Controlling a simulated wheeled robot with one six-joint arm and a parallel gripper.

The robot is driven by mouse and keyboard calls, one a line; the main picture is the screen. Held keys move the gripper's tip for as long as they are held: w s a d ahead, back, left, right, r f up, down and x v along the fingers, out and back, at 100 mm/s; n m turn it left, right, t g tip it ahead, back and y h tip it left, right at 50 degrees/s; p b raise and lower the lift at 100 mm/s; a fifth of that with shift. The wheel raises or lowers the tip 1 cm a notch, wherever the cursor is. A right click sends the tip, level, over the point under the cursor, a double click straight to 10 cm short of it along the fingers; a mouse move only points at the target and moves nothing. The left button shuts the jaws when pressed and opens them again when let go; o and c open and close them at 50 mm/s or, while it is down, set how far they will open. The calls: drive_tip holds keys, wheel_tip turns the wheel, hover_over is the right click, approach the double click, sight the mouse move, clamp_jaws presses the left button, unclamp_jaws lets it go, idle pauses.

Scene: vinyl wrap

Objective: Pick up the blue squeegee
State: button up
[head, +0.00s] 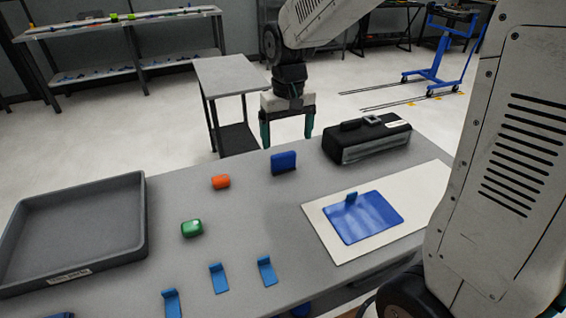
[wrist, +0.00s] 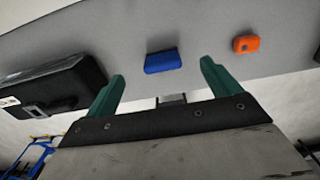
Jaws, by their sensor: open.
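The blue squeegee (head: 284,162) looks like a small blue block standing near the far edge of the grey table in the head view. In the wrist view the blue squeegee (wrist: 163,61) lies ahead of the fingers, between their two lines. My gripper (head: 287,137) points down beyond the far table edge, just behind the squeegee and apart from it. Its two green fingers are spread with nothing between them, as the wrist view of my gripper (wrist: 162,72) also shows.
An orange block (head: 221,181) and a green block (head: 192,228) lie left of the squeegee. A black case (head: 366,140) stands to its right. A grey tray (head: 140,212) is at left. A blue sheet (head: 375,215) lies on a white panel (head: 322,236). Small blue pieces (head: 218,278) lie in front.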

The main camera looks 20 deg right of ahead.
sight(283, 154)
drive_tip(key=w+f, duration=0.2)
drive_tip(key=f, duration=0.1)
drive_tip(key=shift+w+a+f, duration=0.1)
drive_tip(key=shift+w+a, duration=0.2)
drive_tip(key=shift+a, duration=0.05)
drive_tip(key=f, duration=0.7)
drive_tip(key=shift+d+f, duration=0.1)
drive_tip(key=shift+d, duration=0.3)
drive_tip(key=c, duration=1.1)
